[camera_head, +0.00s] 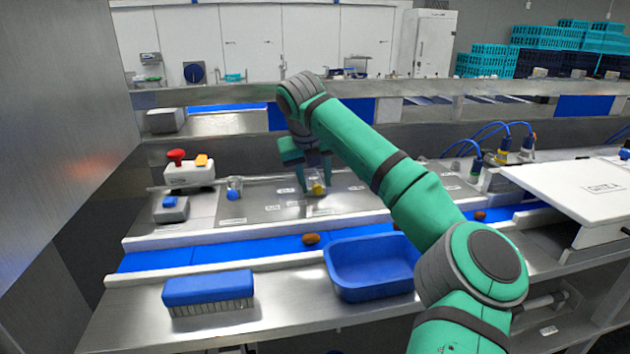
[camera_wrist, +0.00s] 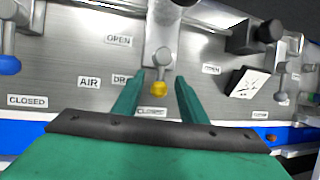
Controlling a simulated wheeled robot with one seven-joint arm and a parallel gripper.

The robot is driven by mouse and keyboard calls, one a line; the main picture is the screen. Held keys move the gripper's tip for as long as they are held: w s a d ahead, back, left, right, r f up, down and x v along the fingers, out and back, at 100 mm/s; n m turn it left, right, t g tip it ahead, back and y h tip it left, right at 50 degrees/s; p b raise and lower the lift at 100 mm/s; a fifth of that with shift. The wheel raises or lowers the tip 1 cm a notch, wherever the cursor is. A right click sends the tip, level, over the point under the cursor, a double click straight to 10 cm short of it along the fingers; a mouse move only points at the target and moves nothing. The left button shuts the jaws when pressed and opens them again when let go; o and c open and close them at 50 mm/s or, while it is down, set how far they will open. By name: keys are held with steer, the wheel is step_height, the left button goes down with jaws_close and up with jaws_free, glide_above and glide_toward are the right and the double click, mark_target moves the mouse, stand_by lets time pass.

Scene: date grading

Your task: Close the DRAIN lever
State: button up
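The DRAIN lever is a grey metal lever with a yellow knob (camera_wrist: 158,88). In the wrist view it hangs down from its pivot, with the knob just above a CLOSED label (camera_wrist: 151,112); an OPEN label (camera_wrist: 118,40) is higher up to the left. The DR... label (camera_wrist: 121,79) is partly hidden by a finger. My gripper (camera_wrist: 159,76) has its green fingers apart, one on each side of the lever, with gaps visible at the knob. In the head view my gripper (camera_head: 313,184) is at the panel, around the yellow knob (camera_head: 319,188).
A blue-knobbed lever (camera_head: 234,194) stands to the left, near the AIR label (camera_wrist: 88,83). A red-button box (camera_head: 190,172) is farther left. A blue belt (camera_head: 200,257) with dates, a blue tray (camera_head: 345,285) and a brush (camera_head: 208,292) lie in front.

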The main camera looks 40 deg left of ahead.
steer(key=v, duration=1)
steer(key=shift+r, duration=0.35)
steer(key=shift+s, duration=0.1)
